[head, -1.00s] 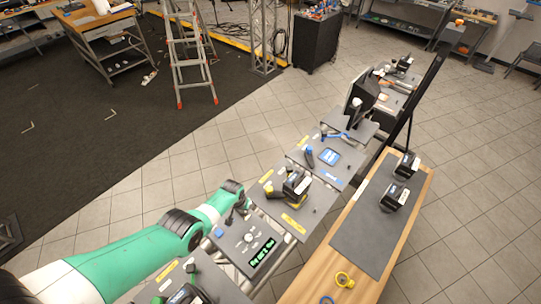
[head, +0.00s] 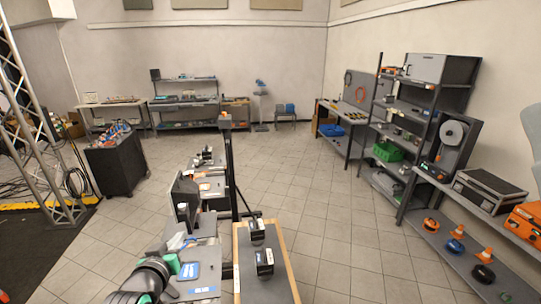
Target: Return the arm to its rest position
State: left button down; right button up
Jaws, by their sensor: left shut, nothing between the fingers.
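My left arm comes in at the bottom left of the head view, with dark and green parts. My left gripper (head: 160,251) shows small and dark at the near end of the row of grey station panels (head: 205,228). It is shut and holds nothing. Its fingertips are hard to make out against the arm and panel. My right gripper is not in view.
A wood-edged bench (head: 241,270) with two dark devices (head: 264,262) stands right of the panels. A dark upright post (head: 230,170) rises beside them. Shelving (head: 425,125) lines the right wall. A black cabinet (head: 116,168) stands left. Tiled floor between is open.

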pick_arm(q)
jog(key=s+d+r+m+t+h, duration=0.1)
jog(key=d+r+t, duration=0.1)
jog(key=r, duration=0.6)
jog(key=s+d+r+t, duration=0.2)
jog(key=d+r, duration=0.1)
jog(key=r, duration=0.4)
jog(key=s+d+r+m+t+h, duration=0.2)
jog(key=s+r+t, duration=0.7)
jog(key=s+r, duration=1.3)
jog(key=shift+s+d+r+m+h, duration=0.3)
jog(key=shift+d+r+m, duration=0.3)
jog(key=shift+r, duration=0.25)
